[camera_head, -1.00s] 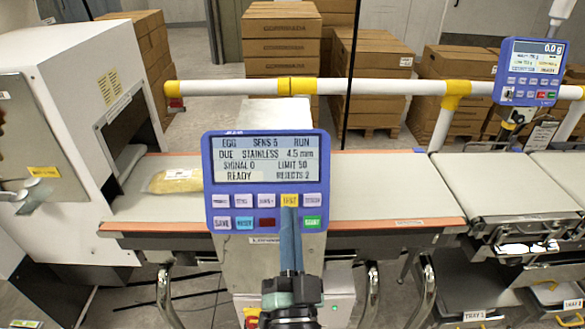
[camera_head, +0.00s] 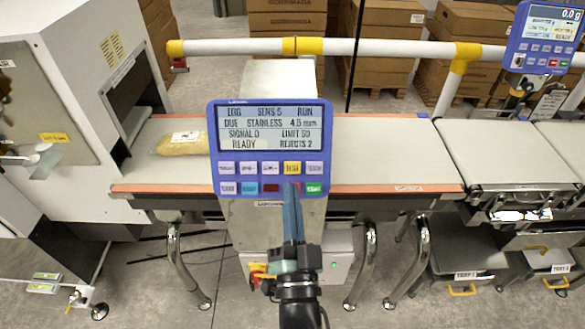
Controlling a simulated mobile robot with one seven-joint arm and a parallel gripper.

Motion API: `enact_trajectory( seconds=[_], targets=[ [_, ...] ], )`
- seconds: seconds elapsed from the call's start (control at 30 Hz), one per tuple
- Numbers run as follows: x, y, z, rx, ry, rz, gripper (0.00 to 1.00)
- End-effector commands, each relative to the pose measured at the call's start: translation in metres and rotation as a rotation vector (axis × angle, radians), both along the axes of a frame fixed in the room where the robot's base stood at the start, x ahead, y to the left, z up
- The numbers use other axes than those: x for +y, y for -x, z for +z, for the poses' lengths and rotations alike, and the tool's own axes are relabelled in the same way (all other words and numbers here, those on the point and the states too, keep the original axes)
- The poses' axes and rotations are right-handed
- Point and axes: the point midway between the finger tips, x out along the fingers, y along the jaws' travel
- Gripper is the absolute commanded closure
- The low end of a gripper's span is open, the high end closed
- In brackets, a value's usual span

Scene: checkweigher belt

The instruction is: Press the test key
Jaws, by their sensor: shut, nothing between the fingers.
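The test key (camera_head: 292,168) is the yellow key in the upper key row of the blue control panel (camera_head: 213,150). The fingertips appear just below the test key and cover part of the lower row between the red key (camera_head: 271,188) and the green key (camera_head: 314,188). I cannot tell whether they touch the panel.
A bag of yellow product (camera_head: 180,146) lies on the belt (camera_head: 375,160) left of the panel, by the white machine housing (camera_head: 60,190). A white and yellow rail (camera_head: 375,47) runs behind. A second panel (camera_head: 545,38) stands at upper right.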

Motion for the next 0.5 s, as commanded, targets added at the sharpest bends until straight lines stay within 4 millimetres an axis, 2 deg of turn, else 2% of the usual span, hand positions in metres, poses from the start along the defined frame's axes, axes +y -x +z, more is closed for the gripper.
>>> enact_trajectory(
  seconds=[0.3, 0.5],
  targets=[
    [0.000, -0.041, -0.024, -0.002, 0.000, 0.000, 1.00],
    [0.000, -0.060, -0.031, -0.001, -0.001, -0.001, 1.00]
  ],
)
